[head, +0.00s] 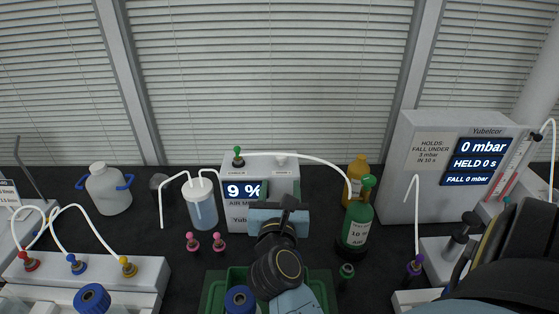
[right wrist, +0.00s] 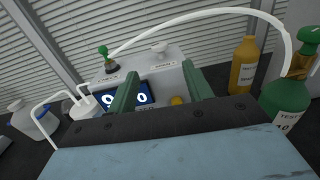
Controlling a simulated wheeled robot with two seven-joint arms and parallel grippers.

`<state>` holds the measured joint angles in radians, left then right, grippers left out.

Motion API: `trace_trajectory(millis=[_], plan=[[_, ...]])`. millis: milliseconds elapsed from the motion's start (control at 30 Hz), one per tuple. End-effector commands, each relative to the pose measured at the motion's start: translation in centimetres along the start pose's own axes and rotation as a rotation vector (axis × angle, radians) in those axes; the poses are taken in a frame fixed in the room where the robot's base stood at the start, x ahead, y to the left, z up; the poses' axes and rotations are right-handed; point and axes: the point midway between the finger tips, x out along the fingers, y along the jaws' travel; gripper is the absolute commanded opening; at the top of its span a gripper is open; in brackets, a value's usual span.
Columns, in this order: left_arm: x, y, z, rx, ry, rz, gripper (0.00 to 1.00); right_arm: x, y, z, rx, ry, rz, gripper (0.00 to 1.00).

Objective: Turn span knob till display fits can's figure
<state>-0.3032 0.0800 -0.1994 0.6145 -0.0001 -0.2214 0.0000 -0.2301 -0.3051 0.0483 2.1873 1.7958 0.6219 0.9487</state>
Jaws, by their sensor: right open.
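The white analyser box (head: 276,167) stands at the back middle. My right gripper (head: 278,195) is at the analyser's front. Contact cannot be told. My left gripper is not in view.
A yellow bottle (head: 357,170) stands behind the green can. A clear jar with tubes (head: 201,208) and two pink-topped pieces (head: 205,241) are left of my gripper. A white tube arches from the analyser to the green can. A pressure box (head: 425,150) stands right.

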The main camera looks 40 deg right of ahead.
Motion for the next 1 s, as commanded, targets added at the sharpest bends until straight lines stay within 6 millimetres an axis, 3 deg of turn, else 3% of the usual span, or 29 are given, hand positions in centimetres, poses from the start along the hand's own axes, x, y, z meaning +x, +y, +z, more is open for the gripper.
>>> trace_trajectory(millis=[300, 500, 933, 1000], plan=[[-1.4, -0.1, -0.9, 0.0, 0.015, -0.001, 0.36, 6.9, 0.0, 0.3, -0.003, -0.004, 0.0, 0.51], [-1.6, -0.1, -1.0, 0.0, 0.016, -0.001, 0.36, 9.6, 0.1, 0.1, -0.001, -0.001, 0.001, 0.51], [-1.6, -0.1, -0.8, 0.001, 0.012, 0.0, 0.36, 10.5, 0.0, 0.0, -0.001, 0.0, 0.001, 0.51], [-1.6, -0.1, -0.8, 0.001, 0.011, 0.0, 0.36, 10.5, 0.0, 0.0, -0.001, 0.0, 0.001, 0.41]])
